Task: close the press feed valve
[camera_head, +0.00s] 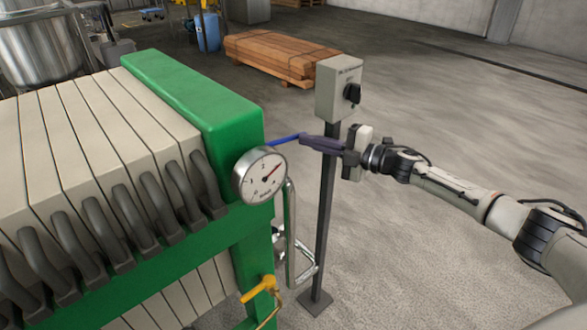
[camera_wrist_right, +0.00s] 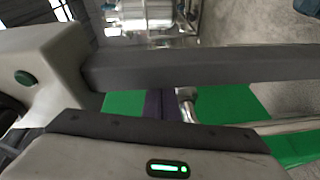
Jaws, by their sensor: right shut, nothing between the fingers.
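The green filter press (camera_head: 190,95) fills the left of the head view, with a row of pale plates. A round gauge (camera_head: 260,176) sits at its near corner. A blue lever (camera_head: 284,139) sticks out behind the gauge, close to the fingertips of my right gripper (camera_head: 303,141). My right gripper is shut and points left; whether it touches the lever is unclear. A yellow lever (camera_head: 258,289) shows lower on the press's pipework. No label tells which lever is the press feed valve. In the wrist view, green press parts (camera_wrist_right: 225,103) and a steel pipe (camera_wrist_right: 186,104) show beyond the gripper.
A grey control box (camera_head: 338,88) with a black knob stands on a thin post (camera_head: 324,225) right by my right gripper. A bent steel pipe (camera_head: 290,235) hangs beside the press. A stack of wooden boards (camera_head: 280,55) lies behind. The floor to the right is open.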

